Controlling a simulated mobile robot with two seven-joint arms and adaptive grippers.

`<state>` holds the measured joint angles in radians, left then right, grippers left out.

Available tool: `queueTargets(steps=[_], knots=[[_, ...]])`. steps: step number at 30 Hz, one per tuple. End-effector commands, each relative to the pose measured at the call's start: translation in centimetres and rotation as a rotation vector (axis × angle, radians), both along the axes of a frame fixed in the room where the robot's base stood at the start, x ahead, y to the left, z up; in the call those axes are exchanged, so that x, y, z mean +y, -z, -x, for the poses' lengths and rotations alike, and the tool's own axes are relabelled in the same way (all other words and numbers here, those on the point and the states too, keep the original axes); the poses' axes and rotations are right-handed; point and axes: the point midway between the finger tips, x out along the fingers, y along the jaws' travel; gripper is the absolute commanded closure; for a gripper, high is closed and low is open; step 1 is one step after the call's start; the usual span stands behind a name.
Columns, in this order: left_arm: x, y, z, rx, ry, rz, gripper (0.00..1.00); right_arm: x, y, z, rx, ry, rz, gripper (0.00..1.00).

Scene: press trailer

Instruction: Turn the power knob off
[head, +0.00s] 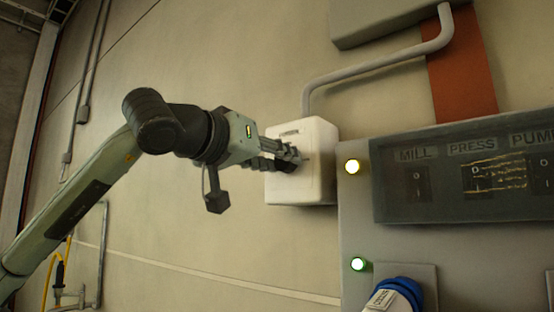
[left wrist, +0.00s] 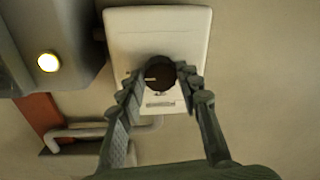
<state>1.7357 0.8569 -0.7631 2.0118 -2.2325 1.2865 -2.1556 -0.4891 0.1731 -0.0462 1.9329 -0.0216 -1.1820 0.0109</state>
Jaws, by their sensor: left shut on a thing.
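The power knob (left wrist: 160,76) is a dark round knob with a pale mark, on the front of a white wall box (left wrist: 128,25). In the head view the white box (head: 318,185) is on the wall left of the grey panel. My left gripper (head: 290,160) reaches it from the left, and its fingers hide most of the knob there. In the left wrist view the fingertips of my left gripper (left wrist: 158,80) are on both sides of the knob and shut on it. My right gripper is in neither view.
A blue plug (head: 400,290) is below. A grey conduit (head: 375,66) enters the box from above. The wall left of the box is mostly bare.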

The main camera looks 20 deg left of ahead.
Motion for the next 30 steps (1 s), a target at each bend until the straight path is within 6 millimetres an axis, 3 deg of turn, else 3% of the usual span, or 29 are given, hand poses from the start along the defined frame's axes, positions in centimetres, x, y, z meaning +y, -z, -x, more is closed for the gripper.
queueTargets(steps=[14, 30], knots=[[0.0, 0.0, 0.0, 0.036, -0.002, 0.1, 0.95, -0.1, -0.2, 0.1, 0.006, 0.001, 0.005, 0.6], [-0.1, -0.1, 0.0, 0.199, 0.0, 0.549, 0.95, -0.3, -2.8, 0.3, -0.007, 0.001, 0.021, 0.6]])
